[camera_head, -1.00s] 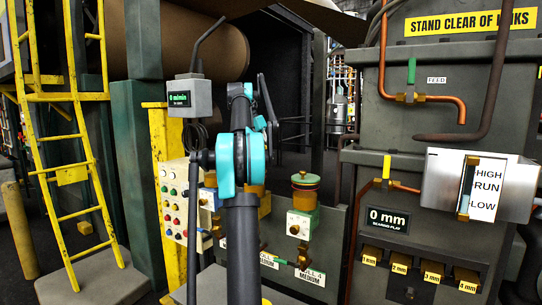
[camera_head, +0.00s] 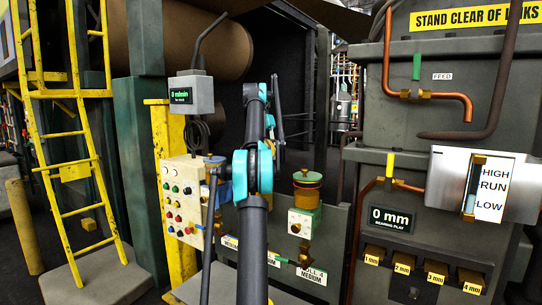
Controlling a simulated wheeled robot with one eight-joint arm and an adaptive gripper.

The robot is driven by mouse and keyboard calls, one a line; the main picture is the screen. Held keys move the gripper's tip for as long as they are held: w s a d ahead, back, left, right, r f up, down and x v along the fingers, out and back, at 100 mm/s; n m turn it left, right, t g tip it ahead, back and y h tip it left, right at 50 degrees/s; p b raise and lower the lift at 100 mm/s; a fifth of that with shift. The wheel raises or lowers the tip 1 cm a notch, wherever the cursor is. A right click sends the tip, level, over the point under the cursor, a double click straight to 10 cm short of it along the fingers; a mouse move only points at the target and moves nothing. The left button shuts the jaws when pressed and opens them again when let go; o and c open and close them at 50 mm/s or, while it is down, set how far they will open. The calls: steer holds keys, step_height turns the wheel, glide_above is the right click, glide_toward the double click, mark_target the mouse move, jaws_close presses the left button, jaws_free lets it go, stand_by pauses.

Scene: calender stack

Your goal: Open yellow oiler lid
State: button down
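Another oiler, with a blue top (camera_head: 215,160), shows partly left of my arm. Any yellow oiler between these two is mostly hidden behind my arm, so its lid cannot be made out. My dark arm with teal joints rises through the middle of the picture. My gripper cannot be made out; the arm's far end is hidden or too dark.
A panel of coloured buttons (camera_head: 184,200) and a grey display box (camera_head: 190,95) stand left of my arm. A yellow ladder (camera_head: 70,160) is at far left.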

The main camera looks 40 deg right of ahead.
steer(key=c, duration=1.5)
jaws_free()
steer(key=shift+c, duration=0.2)
